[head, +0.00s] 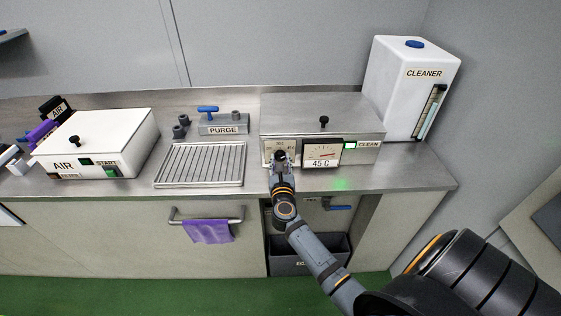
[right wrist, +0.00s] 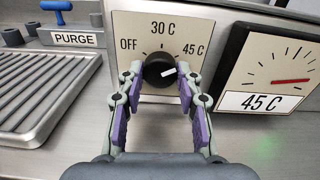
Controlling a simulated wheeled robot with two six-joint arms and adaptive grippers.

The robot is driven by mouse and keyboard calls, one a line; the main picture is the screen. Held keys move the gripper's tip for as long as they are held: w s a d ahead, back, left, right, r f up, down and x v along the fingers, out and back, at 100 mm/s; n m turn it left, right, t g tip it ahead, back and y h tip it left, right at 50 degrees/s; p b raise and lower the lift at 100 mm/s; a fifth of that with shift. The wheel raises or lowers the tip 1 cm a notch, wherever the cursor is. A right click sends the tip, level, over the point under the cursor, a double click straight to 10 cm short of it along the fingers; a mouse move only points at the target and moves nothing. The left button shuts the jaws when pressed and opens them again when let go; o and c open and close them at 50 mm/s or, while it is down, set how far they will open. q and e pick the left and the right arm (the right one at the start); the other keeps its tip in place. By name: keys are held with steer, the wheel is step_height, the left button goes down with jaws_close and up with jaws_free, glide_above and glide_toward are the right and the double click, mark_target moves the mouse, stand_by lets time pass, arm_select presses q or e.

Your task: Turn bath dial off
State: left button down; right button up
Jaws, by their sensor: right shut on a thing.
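The bath dial (right wrist: 157,68) is a round black knob on a cream plate (right wrist: 130,25) marked OFF, 30 C and 45 C. Its white mark points right and slightly up, toward the 45 C side. My right gripper (right wrist: 160,76) is shut on the dial, one finger at each side of the knob. In the head view my right gripper (head: 280,158) covers most of the dial at the front of the steel bath (head: 290,112). The gauge (head: 322,151) beside it reads 45 C, and it also shows in the right wrist view (right wrist: 270,70). My left gripper is not in view.
A PURGE block (head: 223,129) with a blue valve and a wire drying rack (head: 200,165) stand left of the bath. A white AIR box (head: 100,135) is farther left. A white CLEANER tank (head: 405,90) stands at the right. A green light glows by CLEAN.

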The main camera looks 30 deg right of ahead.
steer(key=shift+c, duration=0.2)
steer(key=n+p, duration=0.2)
steer(key=n, duration=0.1)
steer(key=shift+r+p, duration=0.2)
steer(key=shift+p, duration=0.1)
steer(key=n+p, duration=0.2)
steer(key=n, duration=0.2)
steer(key=n+p, duration=0.3)
steer(key=shift+n, duration=0.3)
steer(key=n+p, duration=0.2)
steer(key=n, duration=0.1)
steer(key=shift+n, duration=0.3)
steer(key=n+p, duration=0.3)
steer(key=n, duration=0.2)
steer(key=n+p, duration=0.2)
steer(key=n, duration=0.2)
steer(key=shift+f, duration=0.1)
steer(key=shift+f+n, duration=0.1)
steer(key=shift+n, duration=0.4)
steer(key=o, duration=1.2)
steer(key=shift+c, duration=0.2)
